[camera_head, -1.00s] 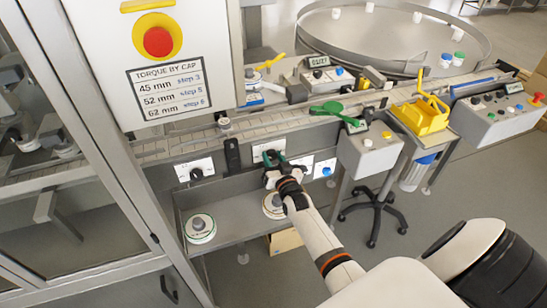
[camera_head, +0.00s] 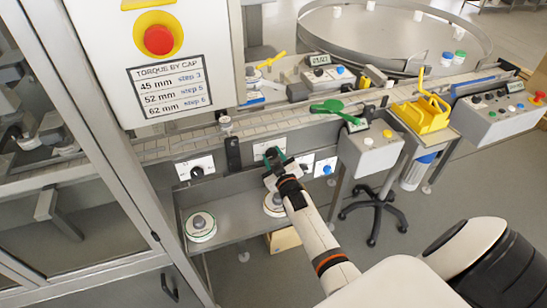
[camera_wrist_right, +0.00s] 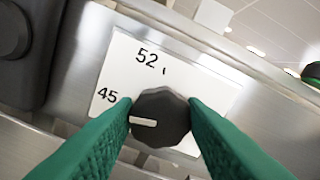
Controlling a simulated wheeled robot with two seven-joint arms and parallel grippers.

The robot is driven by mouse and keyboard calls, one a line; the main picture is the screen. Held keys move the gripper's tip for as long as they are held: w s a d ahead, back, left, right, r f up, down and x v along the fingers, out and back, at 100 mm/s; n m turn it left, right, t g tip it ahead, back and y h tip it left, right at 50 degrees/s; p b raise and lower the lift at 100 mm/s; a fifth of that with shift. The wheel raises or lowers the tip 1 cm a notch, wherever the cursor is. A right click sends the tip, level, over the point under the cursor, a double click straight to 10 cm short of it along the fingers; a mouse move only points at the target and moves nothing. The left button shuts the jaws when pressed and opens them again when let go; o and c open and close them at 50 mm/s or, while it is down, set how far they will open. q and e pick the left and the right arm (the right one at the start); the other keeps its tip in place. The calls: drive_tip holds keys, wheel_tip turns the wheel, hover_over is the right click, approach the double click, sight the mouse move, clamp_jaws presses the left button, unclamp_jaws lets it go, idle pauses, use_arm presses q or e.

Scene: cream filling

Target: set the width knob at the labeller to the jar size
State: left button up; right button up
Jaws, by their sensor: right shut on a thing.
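My right gripper (camera_wrist_right: 160,115) is shut on a dark round knob (camera_wrist_right: 162,112) on the front of the conveyor, one green finger on each side. In the right wrist view the knob's white plate (camera_wrist_right: 195,78) shows "52" at the top with a tick beside it, and "45" at the left. The knob's white pointer line points left, just below the "45". In the head view my right gripper (camera_head: 273,157) is at the conveyor front and largely covers the knob. My left gripper is not in view.
Another knob plate (camera_head: 195,168) is to the left. A blue-button plate (camera_head: 325,167) is to the right. A torque sign (camera_head: 168,88) lists 45, 52 and 62 mm. A shelf (camera_head: 232,225) with round white-based items lies below.

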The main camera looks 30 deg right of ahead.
drive_tip(key=shift+f, duration=0.15)
drive_tip(key=o, duration=1)
drive_tip(key=b+v, duration=0.1)
drive_tip(key=v, duration=1.1)
drive_tip(key=shift+a, duration=0.1)
